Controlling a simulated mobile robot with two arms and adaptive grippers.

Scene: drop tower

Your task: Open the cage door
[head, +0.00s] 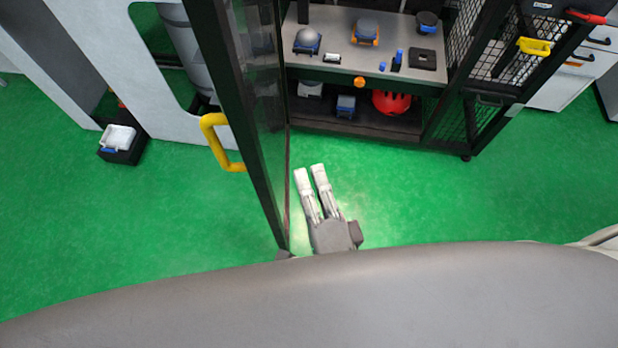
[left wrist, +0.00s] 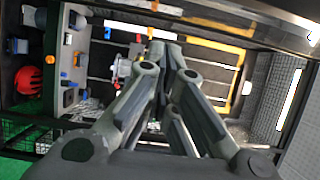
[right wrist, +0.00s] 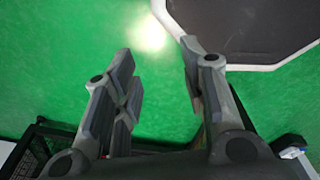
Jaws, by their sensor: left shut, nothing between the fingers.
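The cage door (head: 258,110) is a dark-framed clear panel with a yellow handle (head: 220,143) on its left face. In the head view it stands swung out from the cage towards me, and the cage front beside it is open. My left gripper (head: 310,169) is shut and empty, just right of the door's inner face, over the floor in front of the cage. Its fingers also show in the left wrist view (left wrist: 164,45), facing the cage inside. My right gripper (right wrist: 155,60) shows only in the right wrist view, open and empty over green floor.
The cage shelf (head: 340,75) carries several small items, with a red helmet (head: 391,102) on the level below. A mesh panel (head: 500,50) with a yellow handle (head: 535,46) bounds the right. A white partition (head: 120,70) stands left. Green floor before the cage is clear.

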